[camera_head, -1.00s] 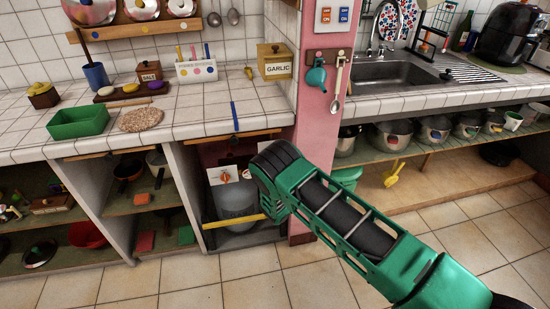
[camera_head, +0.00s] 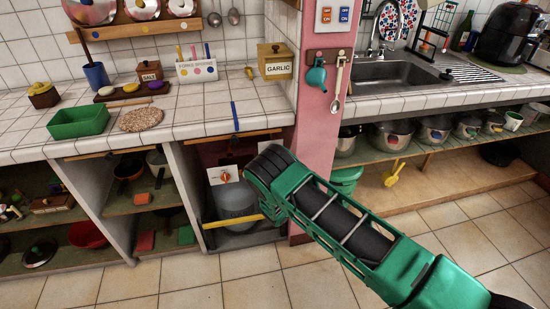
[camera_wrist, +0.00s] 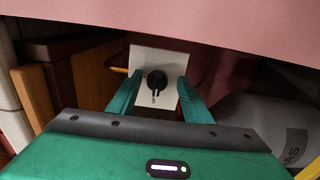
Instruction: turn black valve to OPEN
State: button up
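The black valve (camera_wrist: 157,80) is a round dark knob on a square white plate (camera_wrist: 146,59) in the wrist view. A small light mark shows at its lower side; I cannot read any label. My gripper (camera_wrist: 159,83) is open, with one green finger on each side of the knob. A gap shows between the fingers and the knob; I cannot tell how far in depth they reach.
An orange valve (camera_head: 225,177) on a white plate sits left of my arm, above a grey gas cylinder (camera_head: 237,203) in the same bay. A yellow bar (camera_head: 232,221) crosses the front of the bay. A pink pillar (camera_head: 318,140) stands to the right. The pink edge overhangs in the wrist view.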

jog(key=v, duration=1)
jog(key=shift+s, duration=0.3)
jog(key=shift+d, duration=0.1)
dwell(0.5)
